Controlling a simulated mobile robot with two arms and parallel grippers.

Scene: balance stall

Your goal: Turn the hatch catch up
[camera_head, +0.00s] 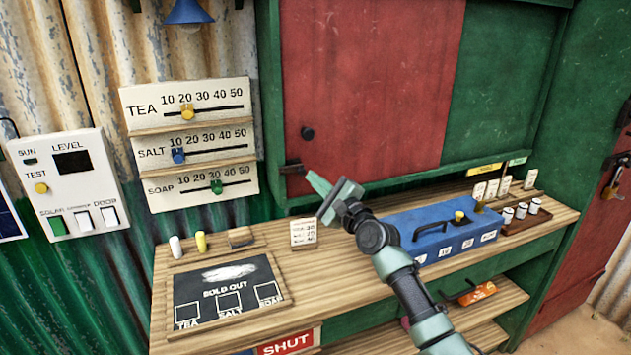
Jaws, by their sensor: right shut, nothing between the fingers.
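The hatch is a red sliding-looking panel (370,75) in a green frame, with a dark round knob (307,133) near its left edge. The hatch catch (292,168) is a small dark piece at the panel's lower left edge, and it looks roughly level. My right gripper (322,186) is shut and empty, with its tips just right of and slightly below the catch. A small gap seems to lie between them, though depth is hard to judge. My left gripper is not in view.
The wooden counter (270,252) below holds a blue cash box (440,230), a small price card (303,232) and a sold-out chalkboard (228,290). Slider boards (190,145) and a white switch panel (68,185) are on the left wall. A red door (590,210) stands right.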

